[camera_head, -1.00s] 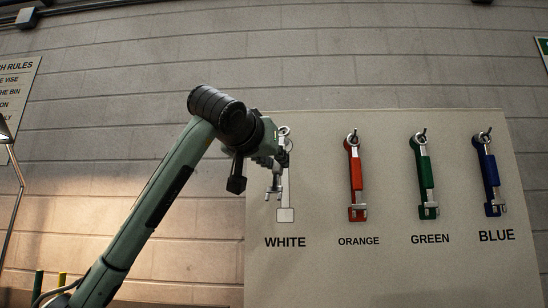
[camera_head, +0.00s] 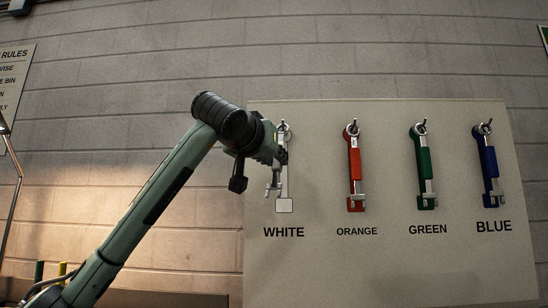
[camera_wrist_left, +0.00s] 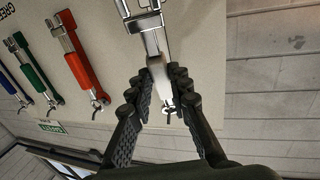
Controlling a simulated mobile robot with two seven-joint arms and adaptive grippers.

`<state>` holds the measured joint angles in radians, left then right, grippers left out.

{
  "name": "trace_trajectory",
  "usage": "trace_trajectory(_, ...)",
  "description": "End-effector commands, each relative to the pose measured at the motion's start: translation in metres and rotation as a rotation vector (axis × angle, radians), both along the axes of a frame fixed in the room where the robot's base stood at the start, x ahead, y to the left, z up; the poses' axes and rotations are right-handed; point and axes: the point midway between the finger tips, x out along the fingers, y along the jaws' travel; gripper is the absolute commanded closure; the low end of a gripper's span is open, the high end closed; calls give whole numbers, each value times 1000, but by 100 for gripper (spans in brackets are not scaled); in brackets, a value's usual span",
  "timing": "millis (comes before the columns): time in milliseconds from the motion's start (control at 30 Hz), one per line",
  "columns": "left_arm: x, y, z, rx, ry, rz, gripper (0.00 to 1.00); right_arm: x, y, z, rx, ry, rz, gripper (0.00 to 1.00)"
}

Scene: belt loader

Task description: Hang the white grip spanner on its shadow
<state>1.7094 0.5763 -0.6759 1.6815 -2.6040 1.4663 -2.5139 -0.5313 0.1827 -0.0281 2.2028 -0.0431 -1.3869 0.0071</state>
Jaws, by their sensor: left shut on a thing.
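The white grip spanner (camera_head: 272,184) is in my left gripper (camera_head: 284,157), in front of the WHITE place on the tool board. Its jaw end hangs down, just left of the pale spanner-shaped shadow (camera_head: 284,205). In the left wrist view, the left gripper's fingers (camera_wrist_left: 158,92) are shut around the spanner's white handle (camera_wrist_left: 157,72). A hook (camera_wrist_left: 168,110) shows between the fingertips; I cannot tell whether the spanner's ring is around it. The gripper hides part of the shadow in the head view. My right gripper is not in view.
The tool board (camera_head: 390,265) also holds an orange spanner (camera_head: 355,170), a green spanner (camera_head: 424,168) and a blue spanner (camera_head: 489,165), each on a hook. The orange one is nearest my gripper. The board below the labels is bare.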

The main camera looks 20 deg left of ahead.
Motion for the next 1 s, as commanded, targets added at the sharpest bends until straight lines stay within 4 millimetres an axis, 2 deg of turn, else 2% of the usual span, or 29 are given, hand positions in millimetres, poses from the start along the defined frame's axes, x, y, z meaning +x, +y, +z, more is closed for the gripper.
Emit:
trace_trajectory(367,0,0,1,0,-2,0,100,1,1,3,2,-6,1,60)
trace_trajectory(400,0,0,1,-1,-2,0,78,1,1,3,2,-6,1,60)
trace_trajectory(567,0,0,1,0,-2,0,58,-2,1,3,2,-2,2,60)
trace_trajectory(867,-1,0,0,0,1,0,57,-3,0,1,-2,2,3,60)
trace_trajectory(1000,-12,0,1,0,-2,0,57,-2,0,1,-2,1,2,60)
